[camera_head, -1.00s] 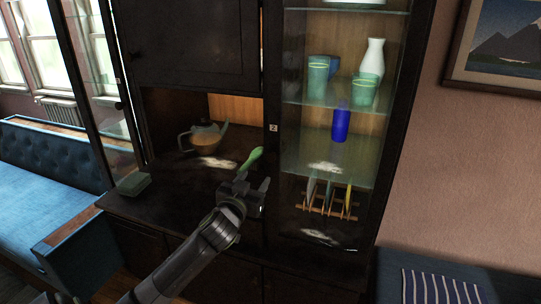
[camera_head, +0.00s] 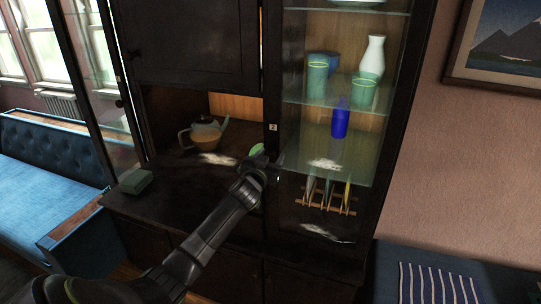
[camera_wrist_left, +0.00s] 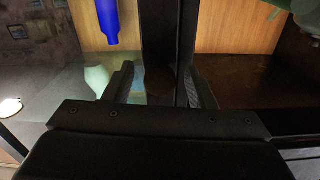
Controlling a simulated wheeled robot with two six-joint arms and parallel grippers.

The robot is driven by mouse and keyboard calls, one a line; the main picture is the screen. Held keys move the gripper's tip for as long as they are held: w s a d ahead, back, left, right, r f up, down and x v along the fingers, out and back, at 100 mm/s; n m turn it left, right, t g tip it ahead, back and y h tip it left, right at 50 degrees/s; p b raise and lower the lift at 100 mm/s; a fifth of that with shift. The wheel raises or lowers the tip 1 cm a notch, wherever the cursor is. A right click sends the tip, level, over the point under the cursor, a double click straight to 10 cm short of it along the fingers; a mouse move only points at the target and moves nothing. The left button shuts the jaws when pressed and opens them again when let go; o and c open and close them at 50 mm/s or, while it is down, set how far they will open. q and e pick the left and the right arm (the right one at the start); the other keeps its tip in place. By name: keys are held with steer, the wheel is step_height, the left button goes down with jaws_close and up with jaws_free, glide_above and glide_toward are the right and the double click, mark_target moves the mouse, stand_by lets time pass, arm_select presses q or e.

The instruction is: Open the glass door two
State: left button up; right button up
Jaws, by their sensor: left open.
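Glass door two (camera_head: 325,170) is the tall dark-framed pane at the right of the cabinet, with a small "2" label (camera_head: 273,127) on its left side. It appears shut. My left gripper (camera_head: 272,163) is at the left edge of this door, below the label. In the left wrist view, my left gripper (camera_wrist_left: 163,88) has its fingers apart, with a dark upright frame bar (camera_wrist_left: 168,35) showing between them. I cannot tell whether the fingers touch it. No handle is clearly visible. My right gripper is not in view.
Behind the glass are cups (camera_head: 317,78), a white vase (camera_head: 372,58), a blue vase (camera_head: 340,122) and a plate rack (camera_head: 328,196). A teapot (camera_head: 205,133) stands in the open niche, with a green vase (camera_head: 257,149) near my gripper. A green box (camera_head: 136,182) lies left.

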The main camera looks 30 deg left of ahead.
arm_select(q)
steer(key=shift+w, duration=0.25)
steer(key=shift+c, duration=0.3)
jaws_close()
